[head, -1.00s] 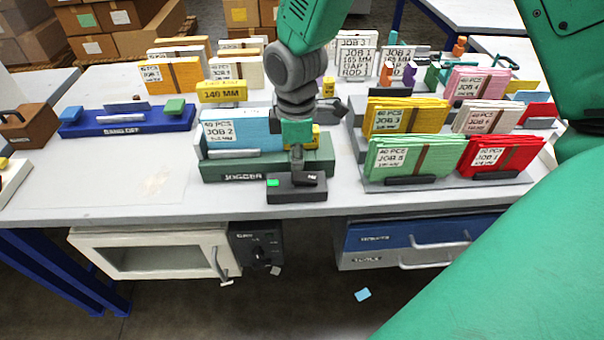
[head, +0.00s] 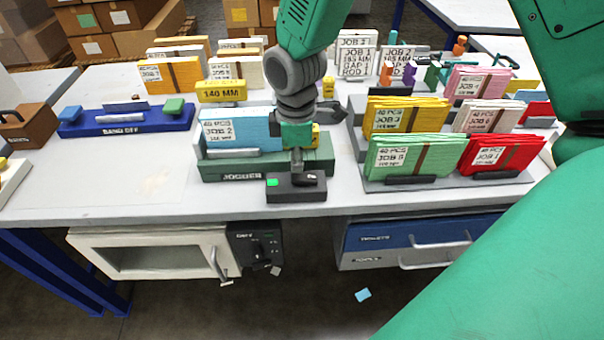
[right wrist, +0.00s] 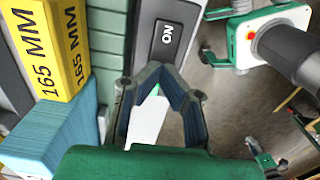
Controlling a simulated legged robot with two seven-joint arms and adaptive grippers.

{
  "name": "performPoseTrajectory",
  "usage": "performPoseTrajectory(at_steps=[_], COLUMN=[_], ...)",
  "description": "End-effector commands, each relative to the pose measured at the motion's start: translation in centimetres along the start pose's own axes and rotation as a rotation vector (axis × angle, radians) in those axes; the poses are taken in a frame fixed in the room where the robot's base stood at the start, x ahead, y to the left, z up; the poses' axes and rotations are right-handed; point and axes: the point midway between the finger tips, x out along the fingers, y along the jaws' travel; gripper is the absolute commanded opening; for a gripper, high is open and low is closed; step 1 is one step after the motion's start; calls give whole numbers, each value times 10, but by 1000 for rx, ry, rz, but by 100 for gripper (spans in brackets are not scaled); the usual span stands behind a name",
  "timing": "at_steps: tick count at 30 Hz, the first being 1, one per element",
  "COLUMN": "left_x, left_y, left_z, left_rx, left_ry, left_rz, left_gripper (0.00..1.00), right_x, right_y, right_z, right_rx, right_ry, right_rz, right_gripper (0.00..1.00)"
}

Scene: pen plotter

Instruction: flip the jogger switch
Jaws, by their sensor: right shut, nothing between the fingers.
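The dark switch box (head: 290,190) stands at the front of the green jogger (head: 240,176), near the table's front edge. A green patch shows on its left part. Its black rocker (head: 313,178), marked ON, shows close up in the right wrist view (right wrist: 167,42). My right gripper (head: 296,164) is shut and empty, with its tips just above and behind the box. In the right wrist view its fingertips (right wrist: 158,85) are over the box; contact cannot be told. What looks like my left gripper (right wrist: 212,35) shows at the upper right there; its jaw state is unclear.
A blue paper pack (head: 240,128) stands in the jogger, beside a yellow 165 MM block (right wrist: 60,45). Racks of coloured packs (head: 415,155) stand to the right. A blue tray (head: 125,120) lies to the left. The table's front left is clear.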

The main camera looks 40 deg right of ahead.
Motion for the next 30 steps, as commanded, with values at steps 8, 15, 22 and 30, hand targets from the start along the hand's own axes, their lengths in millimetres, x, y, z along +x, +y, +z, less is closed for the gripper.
performPoseTrajectory(at_steps=[8, 15, 22, 30], left_x=[2, 3, 4, 6], left_y=[0, 0, 0, 0], left_z=[0, 0, 0, 0], left_rx=[0, 0, 0, 0], left_ry=[0, 0, 0, 0], left_rz=[0, 0, 0, 0], left_gripper=[0, 0, 0, 0], right_x=[5, 8, 12, 16], right_y=[0, 0, 0, 0], right_z=[0, 0, 0, 0], right_rx=[0, 0, 0, 0], right_ry=[0, 0, 0, 0], right_rz=[0, 0, 0, 0], right_gripper=[0, 0, 0, 0])
